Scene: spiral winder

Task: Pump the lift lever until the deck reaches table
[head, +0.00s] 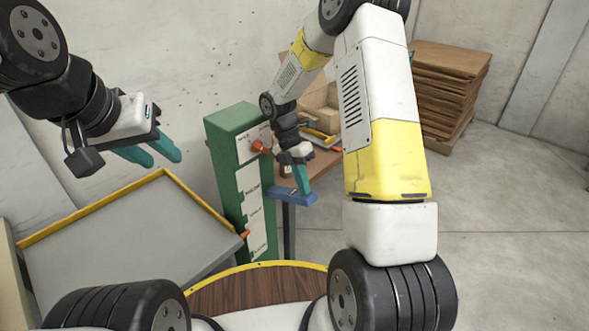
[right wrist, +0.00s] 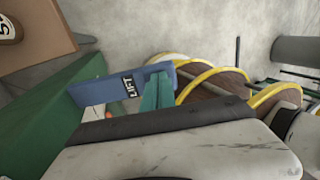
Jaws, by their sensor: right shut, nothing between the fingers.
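The blue lift lever (head: 291,198), marked LIFT, sticks out from the green column (head: 236,122); it also shows in the right wrist view (right wrist: 105,90). My right gripper (head: 302,181) is shut and empty, its teal fingertips against or just above the lever's outer end; I cannot tell if they touch. In the right wrist view the fingers (right wrist: 157,92) overlap the lever's end. A grey deck (head: 110,240) with a yellow edge lies left of the column. My left gripper (head: 150,154) hangs open and empty above the deck. A wooden table (head: 318,166) stands behind the column, partly hidden.
The column has a red-orange knob (head: 260,147), white label plates and a small orange pointer (head: 245,234) low on its face. A curved wooden surface with a yellow rim (head: 255,289) lies in front. Stacked brown boards (head: 447,85) stand at the back right. The right floor is clear.

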